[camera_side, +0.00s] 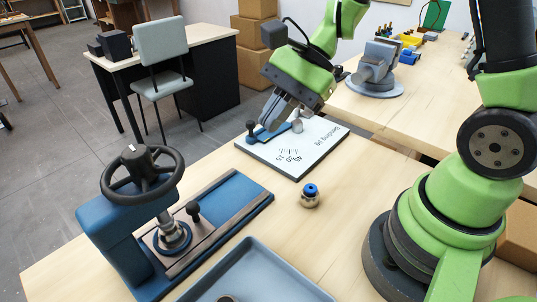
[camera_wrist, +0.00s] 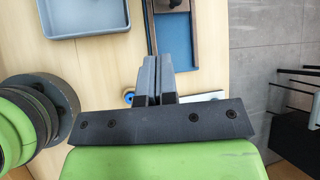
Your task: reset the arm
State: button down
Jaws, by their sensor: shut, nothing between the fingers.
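In the wrist view the two grey fingers of my gripper (camera_wrist: 155,65) lie side by side. The fingers hide part of the board's rear area, and I cannot tell whether they touch anything there. A sliver of the white board (camera_wrist: 206,96) shows behind the gripper body in the wrist view.
A blue press (camera_side: 115,235) with a black handwheel stands at the front left. A brass fitting with a blue top (camera_side: 310,196) stands on the bench. A grey tray (camera_side: 262,262) lies at the front. A grey vise (camera_side: 376,70) is on the far bench.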

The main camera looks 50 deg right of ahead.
jog(key=s+d+r+n+t+h, duration=0.3)
jog(key=s+r+n+h, duration=0.3)
jog(key=s+r+n, duration=0.6)
jog(key=shift+s+d+n+t, duration=0.2)
jog(key=shift+n+t, duration=0.1)
jog(key=shift+t, duration=0.6)
